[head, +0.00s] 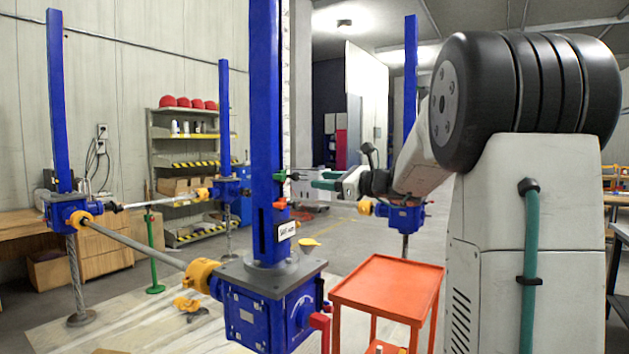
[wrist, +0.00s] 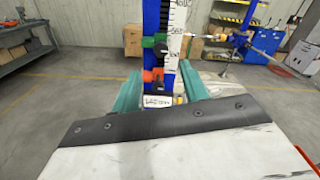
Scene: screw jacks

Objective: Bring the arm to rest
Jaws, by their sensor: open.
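My arm (head: 425,165) reaches left from its white column toward the nearest screw jack (head: 265,300). My gripper (head: 322,180) is open, its teal fingers near that jack's tall blue post (head: 264,110). In the wrist view my gripper (wrist: 160,92) has one finger on each side of a white label on the post, with nothing visibly held. A green clamp (head: 279,177) and an orange one (head: 280,205) sit on the post above the label (head: 286,232). Whether the fingertips touch the post cannot be told.
An orange-red cart (head: 388,285) stands below my arm. Other blue jacks (head: 68,212) are linked by shafts with yellow couplings (head: 202,274). A shelf with red helmets (head: 182,102) stands behind. The wrist view shows open floor (wrist: 80,105) left of the post.

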